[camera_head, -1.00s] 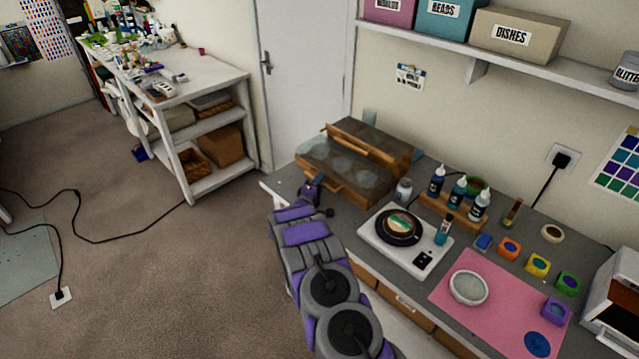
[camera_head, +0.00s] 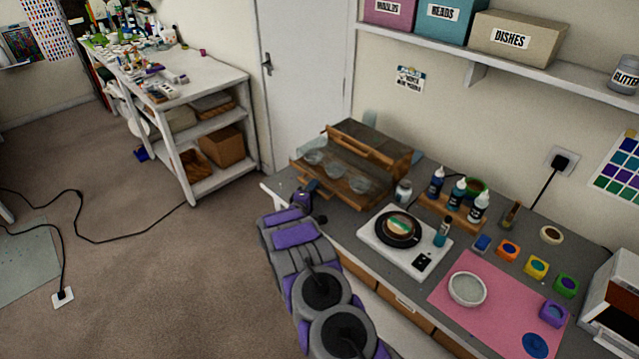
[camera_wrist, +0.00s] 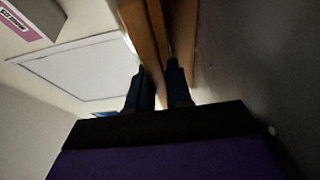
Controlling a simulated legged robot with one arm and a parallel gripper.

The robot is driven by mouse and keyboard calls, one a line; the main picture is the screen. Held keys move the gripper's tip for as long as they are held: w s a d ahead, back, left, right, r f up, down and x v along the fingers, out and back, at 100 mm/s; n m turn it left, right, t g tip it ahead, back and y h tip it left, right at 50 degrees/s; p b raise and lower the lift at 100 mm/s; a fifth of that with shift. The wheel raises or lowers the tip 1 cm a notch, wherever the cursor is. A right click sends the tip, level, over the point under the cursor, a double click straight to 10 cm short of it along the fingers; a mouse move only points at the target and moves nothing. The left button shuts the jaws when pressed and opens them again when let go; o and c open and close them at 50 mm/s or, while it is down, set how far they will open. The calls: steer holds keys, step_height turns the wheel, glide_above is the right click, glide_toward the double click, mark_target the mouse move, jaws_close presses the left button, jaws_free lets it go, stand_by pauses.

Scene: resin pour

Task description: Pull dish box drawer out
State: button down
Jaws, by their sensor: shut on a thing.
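The wooden dish box (camera_head: 402,160) stands at the back left of the grey worktop. Its open front section holds clear glass dishes (camera_head: 360,184). My gripper (camera_head: 303,195) is at the box's front left edge, low by the worktop. In the wrist view, the two dark fingers of my gripper (camera_wrist: 158,88) are on either side of a strip of wood (camera_wrist: 156,40), and my gripper is shut on it. The wood is at the drawer front; the exact contact is dark and partly hidden.
A scale (camera_head: 405,242) with a dark round dish, a small jar (camera_head: 403,191) and a bottle rack (camera_head: 450,208) stand to the right of the box. A pink mat (camera_head: 500,308) lies further right.

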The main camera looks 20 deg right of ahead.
steer(key=s+a+p, duration=0.1)
steer(key=s+a, duration=0.2)
steer(key=a, duration=0.5)
steer(key=shift+s+a+f+p, duration=0.15)
steer(key=shift+a+f+p, duration=0.15)
steer(key=shift+a, duration=0.05)
steer(key=c, duration=1.4)
jaws_free()
steer(key=shift+a, duration=0.1)
steer(key=shift+o, duration=1.4)
steer(key=shift+a, duration=0.25)
steer(key=shift+a+r, duration=0.1)
steer(key=shift+r, duration=0.05)
steer(key=shift+s, duration=0.1)
